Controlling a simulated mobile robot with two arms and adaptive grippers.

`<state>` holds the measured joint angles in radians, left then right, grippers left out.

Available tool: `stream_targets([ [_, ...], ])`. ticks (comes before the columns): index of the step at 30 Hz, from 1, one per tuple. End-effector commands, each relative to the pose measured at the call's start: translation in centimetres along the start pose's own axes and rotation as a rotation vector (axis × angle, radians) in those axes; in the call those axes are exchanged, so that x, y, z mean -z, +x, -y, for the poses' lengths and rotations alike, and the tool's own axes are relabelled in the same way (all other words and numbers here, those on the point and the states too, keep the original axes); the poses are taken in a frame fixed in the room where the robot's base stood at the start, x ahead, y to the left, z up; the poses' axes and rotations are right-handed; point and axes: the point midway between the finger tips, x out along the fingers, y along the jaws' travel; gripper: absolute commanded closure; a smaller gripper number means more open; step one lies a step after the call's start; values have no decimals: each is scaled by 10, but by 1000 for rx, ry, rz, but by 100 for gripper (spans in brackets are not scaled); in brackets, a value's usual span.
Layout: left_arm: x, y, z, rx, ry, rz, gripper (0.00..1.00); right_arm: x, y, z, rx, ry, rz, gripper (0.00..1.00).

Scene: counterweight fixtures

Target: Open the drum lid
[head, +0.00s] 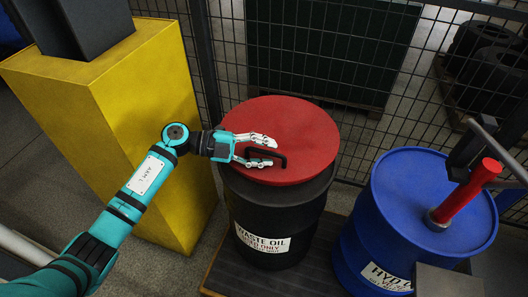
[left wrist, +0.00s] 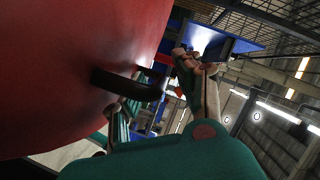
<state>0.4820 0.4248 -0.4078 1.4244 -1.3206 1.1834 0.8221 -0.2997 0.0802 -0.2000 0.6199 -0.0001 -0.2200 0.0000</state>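The red drum lid (head: 310,130) lies over the top of a black drum (head: 275,215) labelled "WASTE OIL". A black bar handle (head: 283,160) stands on the lid's near part. My left gripper (head: 272,153) is at the handle, fingers apart, one on either side of the bar. In the left wrist view the handle (left wrist: 125,83) reaches between the spread fingers (left wrist: 160,103), beside the red lid (left wrist: 70,70). I cannot see firm contact. My right gripper is not in view.
A blue drum (head: 400,215) with a red upright cylinder (head: 470,190) stands at the right. A yellow pedestal (head: 150,110) stands at the left, close to my left arm. A wire mesh fence (head: 380,60) runs behind the drums, with dark round weights (head: 490,65) beyond.

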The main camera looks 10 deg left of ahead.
Motion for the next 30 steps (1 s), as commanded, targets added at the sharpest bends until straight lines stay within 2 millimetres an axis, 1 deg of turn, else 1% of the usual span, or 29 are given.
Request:
stream_targets([
  [6, 0, 0, 0, 0, 0, 0, 66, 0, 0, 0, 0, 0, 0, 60],
  [8, 0, 0, 0, 0, 0, 0, 72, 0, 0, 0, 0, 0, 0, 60],
  [14, 0, 0, 0, 0, 0, 0, 98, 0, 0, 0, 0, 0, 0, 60],
  [15, 0, 0, 0, 0, 0, 0, 100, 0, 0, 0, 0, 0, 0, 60],
  [26, 0, 0, 0, 0, 0, 0, 100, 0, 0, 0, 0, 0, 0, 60],
  [30, 2, -1, 4, -3, -7, 0, 100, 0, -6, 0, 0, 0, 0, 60],
])
